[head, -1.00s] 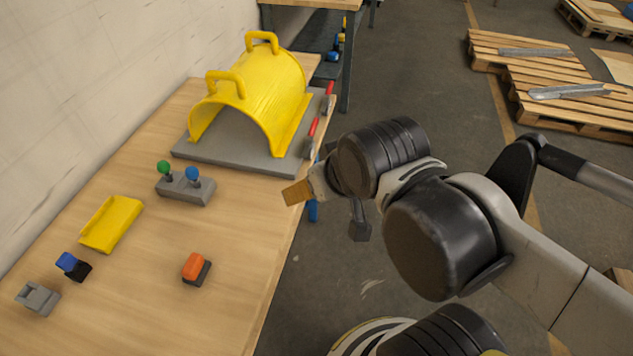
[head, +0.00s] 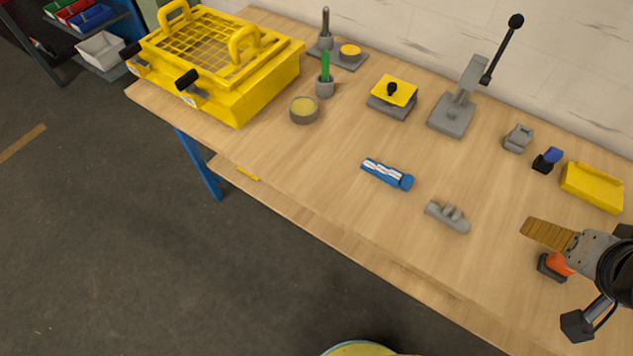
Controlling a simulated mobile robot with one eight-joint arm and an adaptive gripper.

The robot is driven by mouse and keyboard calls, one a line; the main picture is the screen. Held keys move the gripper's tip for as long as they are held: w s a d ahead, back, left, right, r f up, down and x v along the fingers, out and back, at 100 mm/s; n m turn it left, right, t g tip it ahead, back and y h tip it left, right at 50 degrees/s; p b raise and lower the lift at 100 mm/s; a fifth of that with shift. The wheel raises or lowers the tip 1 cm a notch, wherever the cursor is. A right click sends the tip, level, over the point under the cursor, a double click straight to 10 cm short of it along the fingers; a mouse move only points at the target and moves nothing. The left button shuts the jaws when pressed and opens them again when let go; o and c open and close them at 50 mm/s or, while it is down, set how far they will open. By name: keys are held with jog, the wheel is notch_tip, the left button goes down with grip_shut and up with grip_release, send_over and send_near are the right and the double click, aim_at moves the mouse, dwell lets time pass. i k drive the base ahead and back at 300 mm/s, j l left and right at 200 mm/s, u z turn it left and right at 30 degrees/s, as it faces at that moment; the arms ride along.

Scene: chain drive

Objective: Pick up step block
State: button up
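Two small grey pieces on the bench could be the step block, and I cannot tell for sure which is. One is a grey block with a notched, stepped top (head: 518,138), near the wall at the right. The other is a longer grey piece with raised bumps (head: 447,216), nearer the front edge. My gripper (head: 532,230) is at the right, seen side-on with a tan ribbed finger pad pointing left. It appears above the bench, apart from both grey pieces. Whether its fingers are open or shut is not clear.
An orange-and-black piece (head: 556,265) lies partly behind my gripper. A blue-and-black piece (head: 547,159) and yellow tray (head: 592,187) are near the notched block. The middle front is clear.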

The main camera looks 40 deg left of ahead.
aim_at(393, 177)
jog(key=u, duration=1)
jog(key=j+z, duration=0.1)
jog(key=j, duration=0.35)
jog(key=k+j+z, duration=0.1)
jog(key=j, duration=0.4)
jog(key=k+j+z, duration=0.15)
jog(key=j, duration=0.3)
jog(key=k+j+z, duration=0.1)
jog(key=j, duration=0.35)
